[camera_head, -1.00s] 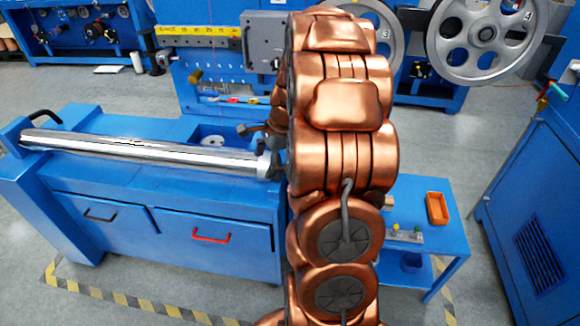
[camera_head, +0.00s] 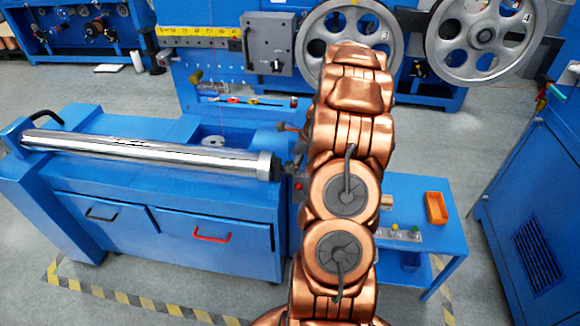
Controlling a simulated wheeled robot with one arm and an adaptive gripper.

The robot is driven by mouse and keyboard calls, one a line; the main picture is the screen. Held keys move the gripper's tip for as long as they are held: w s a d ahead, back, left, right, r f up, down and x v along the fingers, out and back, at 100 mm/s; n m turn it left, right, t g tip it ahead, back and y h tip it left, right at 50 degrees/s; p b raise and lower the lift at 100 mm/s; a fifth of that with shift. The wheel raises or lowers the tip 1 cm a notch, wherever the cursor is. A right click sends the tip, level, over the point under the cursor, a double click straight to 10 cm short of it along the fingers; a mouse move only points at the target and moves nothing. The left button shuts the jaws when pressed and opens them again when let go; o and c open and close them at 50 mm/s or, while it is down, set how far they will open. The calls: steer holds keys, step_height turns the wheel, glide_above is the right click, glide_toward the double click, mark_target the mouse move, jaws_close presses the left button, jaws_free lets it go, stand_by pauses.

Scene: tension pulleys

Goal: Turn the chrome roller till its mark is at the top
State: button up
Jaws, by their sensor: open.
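The chrome roller (camera_head: 150,152) lies across the top of a blue machine on the left, with a grey collar at its right end. Thin dark streaks run along its upper side; I cannot tell whether one is the mark or a reflection. My gripper (camera_head: 297,164) shows only as small dark parts just right of the roller's right end, partly hidden behind my copper arm. It is open and appears apart from the roller, with nothing seen in it.
The blue machine (camera_head: 160,200) has a black and a red drawer handle. A blue side table (camera_head: 430,215) with an orange bin (camera_head: 436,208) stands right of my arm. Large grey spoked wheels (camera_head: 484,38) stand behind. Striped floor tape (camera_head: 130,300) runs in front.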

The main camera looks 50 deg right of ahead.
steer(key=shift+p+x, duration=0.4)
steer(key=shift+x, duration=1.65)
steer(key=shift+c, duration=0.3)
steer(key=c, duration=1.1)
steer(key=shift+f+b, duration=0.1)
steer(key=shift+b, duration=0.45)
